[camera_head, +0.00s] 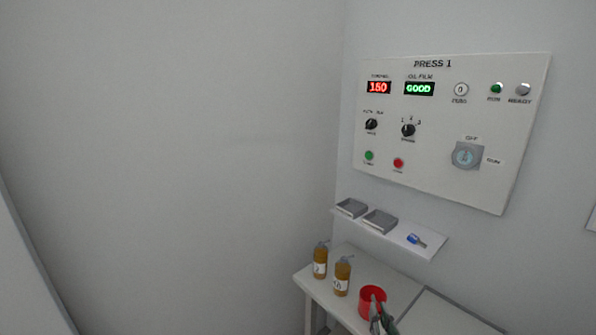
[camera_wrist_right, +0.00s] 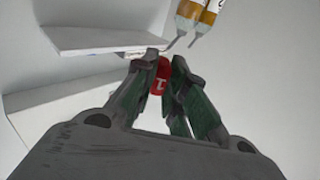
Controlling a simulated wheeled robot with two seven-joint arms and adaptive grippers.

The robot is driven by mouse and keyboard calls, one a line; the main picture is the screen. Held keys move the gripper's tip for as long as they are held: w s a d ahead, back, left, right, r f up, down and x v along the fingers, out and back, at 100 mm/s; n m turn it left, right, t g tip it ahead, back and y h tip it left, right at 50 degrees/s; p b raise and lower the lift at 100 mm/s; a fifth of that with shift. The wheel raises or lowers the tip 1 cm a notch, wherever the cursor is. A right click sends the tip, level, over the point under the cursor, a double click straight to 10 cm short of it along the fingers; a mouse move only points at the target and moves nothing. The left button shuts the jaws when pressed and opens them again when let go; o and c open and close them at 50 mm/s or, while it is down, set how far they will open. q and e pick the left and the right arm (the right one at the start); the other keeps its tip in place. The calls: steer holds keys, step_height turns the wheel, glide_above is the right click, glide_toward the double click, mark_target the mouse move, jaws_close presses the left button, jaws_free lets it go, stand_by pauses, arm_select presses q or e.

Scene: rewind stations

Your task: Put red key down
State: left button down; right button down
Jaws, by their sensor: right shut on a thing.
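The red key (camera_wrist_right: 161,75), with a white mark like a 1, is between the fingertips of my right gripper (camera_wrist_right: 161,70) in the wrist view. The gripper is shut on it; the fingers hide its sides. In the head view my right gripper (camera_head: 374,303) is at the lower right, in front of a red rounded thing (camera_head: 371,291) over the white table. I cannot tell there whether the key touches anything. My left gripper is not in view.
A white shelf (camera_head: 425,248) holds two grey trays (camera_head: 351,208) (camera_head: 380,221) and a blue key (camera_head: 416,240). Two amber bottles (camera_head: 320,260) (camera_head: 342,276) stand on the white table (camera_head: 400,290). The PRESS 1 panel (camera_head: 450,130) is on the wall above.

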steer(key=s+f, duration=0.4)
steer(key=f, duration=0.1)
steer(key=shift+s+f, duration=0.35)
steer(key=shift+f, duration=0.05)
stand_by(0.3)
stand_by(0.4)
steer(key=a+r+n+g+y, duration=0.2)
steer(key=a+r+n+y, duration=0.2)
steer(key=a+r, duration=0.3)
steer(key=s+a+r+n+g+y, duration=0.1)
steer(key=a+r+n+y, duration=0.3)
steer(key=r, duration=1)
steer(key=shift+a+r+g+y, duration=0.3)
steer(key=shift+a+g+y, duration=0.3)
steer(key=shift+a+y, duration=1.3)
steer(key=shift+a, duration=0.15)
